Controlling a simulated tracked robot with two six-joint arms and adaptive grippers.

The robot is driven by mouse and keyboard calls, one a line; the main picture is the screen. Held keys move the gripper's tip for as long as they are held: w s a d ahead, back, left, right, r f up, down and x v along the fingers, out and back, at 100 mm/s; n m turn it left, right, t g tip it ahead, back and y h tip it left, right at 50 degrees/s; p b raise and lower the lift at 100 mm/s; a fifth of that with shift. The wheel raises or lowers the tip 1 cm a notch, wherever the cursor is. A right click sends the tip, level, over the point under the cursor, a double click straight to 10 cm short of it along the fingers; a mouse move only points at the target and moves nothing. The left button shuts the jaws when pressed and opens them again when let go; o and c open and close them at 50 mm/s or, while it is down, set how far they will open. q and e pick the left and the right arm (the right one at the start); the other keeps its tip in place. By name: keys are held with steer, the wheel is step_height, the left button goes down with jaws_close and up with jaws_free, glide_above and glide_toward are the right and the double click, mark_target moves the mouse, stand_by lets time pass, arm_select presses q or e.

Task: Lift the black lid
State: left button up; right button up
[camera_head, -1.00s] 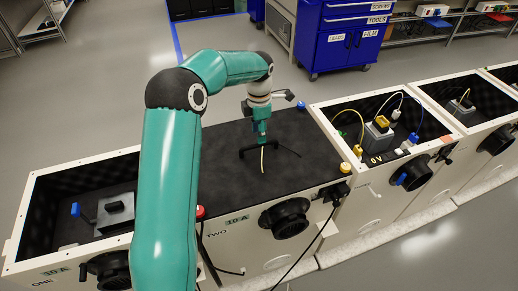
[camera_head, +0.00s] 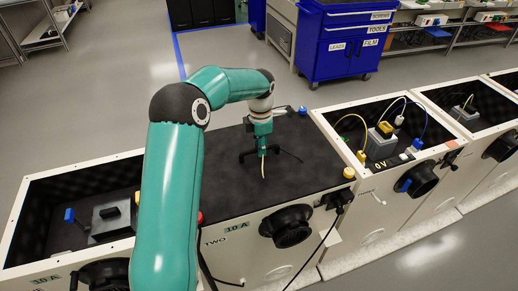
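The black lid (camera_head: 225,190) is a broad flat panel lying over the cabinet marked TWO (camera_head: 215,241). A dark handle (camera_head: 244,157) stands up near the middle of the lid. My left arm reaches over from the left, and my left gripper (camera_head: 263,150) points down at this handle. The gripper looks to be at or touching the handle, but its fingers are too small and dark to tell whether they are shut on it. A thin pale yellow strip (camera_head: 263,171) shows just below the gripper. My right gripper is not in view.
An open cabinet (camera_head: 28,215) with a grey box inside is at the left. Another open cabinet (camera_head: 345,108) with yellow and blue leads is at the right. A yellow knob (camera_head: 349,173) sits by the lid's right front corner. A blue tool cart (camera_head: 340,52) stands behind on clear floor.

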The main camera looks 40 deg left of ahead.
arm_select(q)
jaws_close()
steer(key=shift+w+r, duration=0.1)
steer(key=shift+r, duration=0.05)
stand_by(0.4)
step_height(320, 180, up, 8)
steer(key=p, duration=0.6)
